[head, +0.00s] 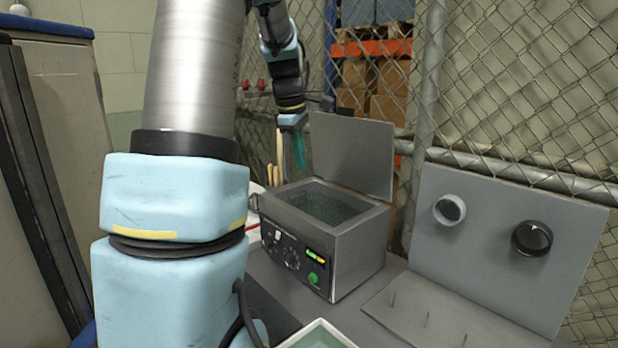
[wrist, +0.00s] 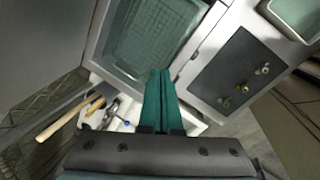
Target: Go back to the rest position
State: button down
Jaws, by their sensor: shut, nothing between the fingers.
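My gripper (head: 299,150) hangs at the end of my raised arm, to the left of the open lid of the metal tank and above the tank's left back corner. In the wrist view my gripper (wrist: 160,75) shows its teal fingers pressed together, with nothing between them. The thruster tank (head: 330,240) stands on the bench with its lid (head: 352,155) raised and liquid inside. The tank's basin (wrist: 145,40) also shows beyond the fingertips in the wrist view. My arm links hide part of the left side of the head view.
A grey panel with two round fittings (head: 532,238) and upright pins stands right of the tank. A pale tray (head: 318,336) sits in front. Wooden-handled tools (wrist: 68,118) lie in a white container beside the tank. A chain-link fence (head: 530,80) runs behind.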

jog(key=s+a+f+m, duration=0.2)
jog(key=s+f+m, duration=0.5)
jog(key=s, duration=0.3)
jog(key=s+a+f+m+y+b, duration=0.1)
jog(key=s+a+f+m, duration=0.1)
jog(key=s+f+m, duration=0.5)
jog(key=s, duration=0.4)
jog(key=shift+a+f+m+g, duration=0.3)
jog(key=shift+a+m, duration=0.1)
